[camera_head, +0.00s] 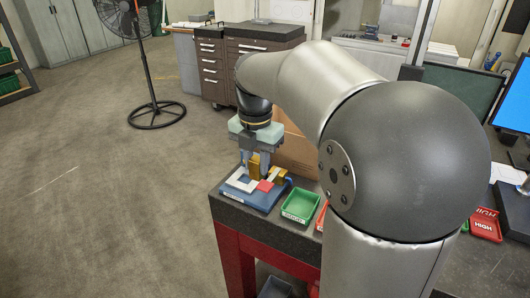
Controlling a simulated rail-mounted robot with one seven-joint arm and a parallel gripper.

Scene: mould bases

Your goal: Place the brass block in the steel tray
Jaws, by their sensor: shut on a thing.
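My gripper (259,158) points down over the near left corner of the dark bench. It is shut on the brass block (254,166), whose lower end is close above or among the pieces on a blue base (246,196). I cannot tell whether the block touches them. A white angled piece (236,183), a red block (265,186) and another brass-coloured piece (280,174) are on the blue base. I cannot make out a steel tray; my arm hides much of the bench.
A labelled green bin (299,205) stands on the bench (259,226) right of the blue base. Red trays (486,226) lie at the far right. A cardboard box (296,152) is behind the gripper. Open floor lies to the left, with a standing fan (152,85).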

